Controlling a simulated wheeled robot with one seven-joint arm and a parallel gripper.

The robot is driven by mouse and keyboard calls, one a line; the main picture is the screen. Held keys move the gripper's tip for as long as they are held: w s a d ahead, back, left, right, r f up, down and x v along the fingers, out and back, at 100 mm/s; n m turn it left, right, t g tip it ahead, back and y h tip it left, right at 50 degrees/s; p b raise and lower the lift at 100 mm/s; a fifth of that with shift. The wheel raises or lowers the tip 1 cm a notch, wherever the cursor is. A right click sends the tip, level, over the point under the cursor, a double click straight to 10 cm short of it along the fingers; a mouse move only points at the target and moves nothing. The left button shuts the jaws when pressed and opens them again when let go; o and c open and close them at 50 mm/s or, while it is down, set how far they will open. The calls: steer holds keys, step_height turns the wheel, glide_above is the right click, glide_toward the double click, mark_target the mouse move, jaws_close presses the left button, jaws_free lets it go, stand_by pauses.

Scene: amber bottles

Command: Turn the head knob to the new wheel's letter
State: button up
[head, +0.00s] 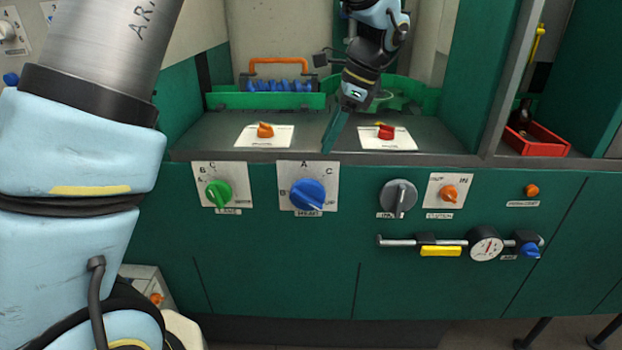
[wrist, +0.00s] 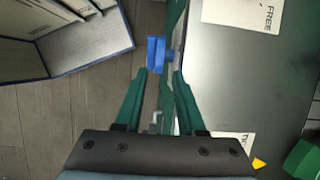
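The blue knob (head: 307,194) sits on a white plate on the green front panel; its label is small and blurred, so I cannot be sure it reads head. The letters B, A and C stand around it, and its pointed end looks turned to the lower right, past C. My gripper (head: 331,149) points down above the counter edge, up and to the right of this knob. In the wrist view my gripper (wrist: 159,72) has its green fingers apart with nothing between the tips. A blue knob (wrist: 157,52) shows just beyond them. I cannot tell which wheel is new.
A green knob (head: 217,193) with its own lettered plate is to the left, and a grey knob (head: 398,198) to the right. White cards with an orange knob (head: 265,130) and a red knob (head: 386,132) lie on the counter. A rack of blue pieces (head: 280,86) stands behind.

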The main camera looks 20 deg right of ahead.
mark_target(309, 180)
steer(key=p+x, duration=0.2)
steer(key=x, duration=0.8)
steer(key=shift+f, duration=0.3)
jaws_close()
